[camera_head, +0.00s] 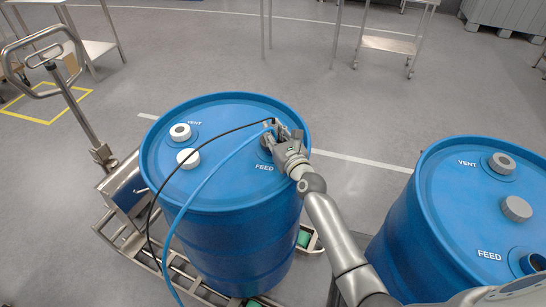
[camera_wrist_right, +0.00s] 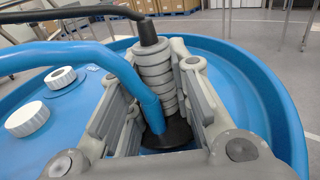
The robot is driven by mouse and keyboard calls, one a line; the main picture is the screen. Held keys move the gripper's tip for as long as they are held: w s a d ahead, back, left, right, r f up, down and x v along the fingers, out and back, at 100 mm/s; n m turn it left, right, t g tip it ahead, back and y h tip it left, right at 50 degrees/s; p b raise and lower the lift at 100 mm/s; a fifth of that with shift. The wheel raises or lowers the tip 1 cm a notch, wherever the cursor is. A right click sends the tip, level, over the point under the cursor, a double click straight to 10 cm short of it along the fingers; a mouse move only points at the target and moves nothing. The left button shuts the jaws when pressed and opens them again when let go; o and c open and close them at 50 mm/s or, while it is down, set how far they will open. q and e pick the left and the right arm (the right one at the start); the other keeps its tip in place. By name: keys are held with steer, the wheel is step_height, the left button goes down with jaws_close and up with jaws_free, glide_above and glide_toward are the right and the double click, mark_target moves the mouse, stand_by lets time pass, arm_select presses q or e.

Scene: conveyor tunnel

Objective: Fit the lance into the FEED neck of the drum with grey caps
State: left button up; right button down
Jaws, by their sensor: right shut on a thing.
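The lance has a grey ribbed body (camera_wrist_right: 155,75), a blue hose (camera_head: 205,187) and a black cable (camera_head: 215,137). My right gripper (camera_head: 279,136) is shut on it; the fingers flank the ribbed body in the wrist view (camera_wrist_right: 155,95). The lance stands upright at the FEED position of the left drum (camera_head: 232,185), which has white caps (camera_head: 187,157). Its dark base collar (camera_wrist_right: 167,135) is low at the lid; how deep it sits is hidden. The drum with grey caps (camera_head: 425,240) is at right; its FEED neck (camera_head: 531,262) looks open. My left gripper is out of view.
The left drum stands on a metal trolley (camera_head: 112,231) with an upright handle (camera_head: 77,110). The hose and cable trail over the left drum's lid and down its near left side. A gap of floor separates the drums. Steel tables (camera_head: 390,45) stand at the back.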

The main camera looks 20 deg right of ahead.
mark_target(275, 126)
steer(key=shift+r, duration=0.15)
steer(key=shift+r+p, duration=1.45)
